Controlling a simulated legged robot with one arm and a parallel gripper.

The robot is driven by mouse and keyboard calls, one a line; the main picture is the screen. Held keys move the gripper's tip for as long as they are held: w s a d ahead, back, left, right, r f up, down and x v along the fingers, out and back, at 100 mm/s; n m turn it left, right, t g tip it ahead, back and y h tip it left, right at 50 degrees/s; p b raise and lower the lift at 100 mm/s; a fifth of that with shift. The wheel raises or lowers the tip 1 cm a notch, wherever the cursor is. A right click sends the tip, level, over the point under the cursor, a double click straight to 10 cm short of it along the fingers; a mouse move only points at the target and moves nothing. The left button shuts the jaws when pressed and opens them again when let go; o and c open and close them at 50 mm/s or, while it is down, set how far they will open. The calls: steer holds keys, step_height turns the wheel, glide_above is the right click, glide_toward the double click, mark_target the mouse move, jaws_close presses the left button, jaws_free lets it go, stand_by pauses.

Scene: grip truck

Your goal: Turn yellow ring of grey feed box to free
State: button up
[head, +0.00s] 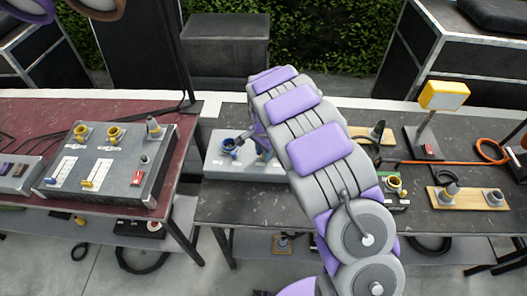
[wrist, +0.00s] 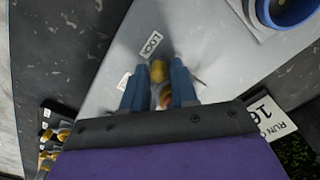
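The grey feed box (head: 214,167) sits on the dark middle table, partly hidden behind my arm. Its top panel (wrist: 105,55) fills much of the wrist view. A yellow ring part (wrist: 158,72) shows between the two blue fingers of my gripper (wrist: 158,88). A small label that seems to read LOCK (wrist: 151,43) lies just beyond it, and another label (wrist: 124,80) is beside the left finger. The fingers stand apart on either side of the yellow part; whether they press on it is unclear. In the head view my arm hides the yellow ring.
A blue ring socket (head: 229,146) is at the box's left; it also shows in the wrist view (wrist: 289,10). A red table (head: 185,118) with another grey box (head: 112,165) stands left. A yellow lamp (head: 444,95) and orange cable (head: 487,148) are right.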

jaws_close()
steer(key=shift+d+n+p, duration=0.2)
steer(key=shift+n+p, duration=0.1)
steer(key=shift+n, duration=0.2)
steer(key=shift+s+d+r+n+p, duration=0.15)
steer(key=shift+d+n+p, duration=0.25)
steer(key=shift+n, duration=0.5)
steer(key=n, duration=0.1)
steer(key=d+n+p, duration=0.1)
steer(key=shift+n, duration=0.3)
steer(key=shift+w+d+n+p, duration=0.1)
steer(key=shift+d+n+p, duration=0.4)
steer(key=shift+n, duration=0.65)
steer(key=shift+w+d+n+p, duration=0.1)
steer(key=shift+d+n+p, duration=0.4)
steer(key=shift+n, duration=0.65)
steer(key=shift+o, duration=1.7)
jaws_free()
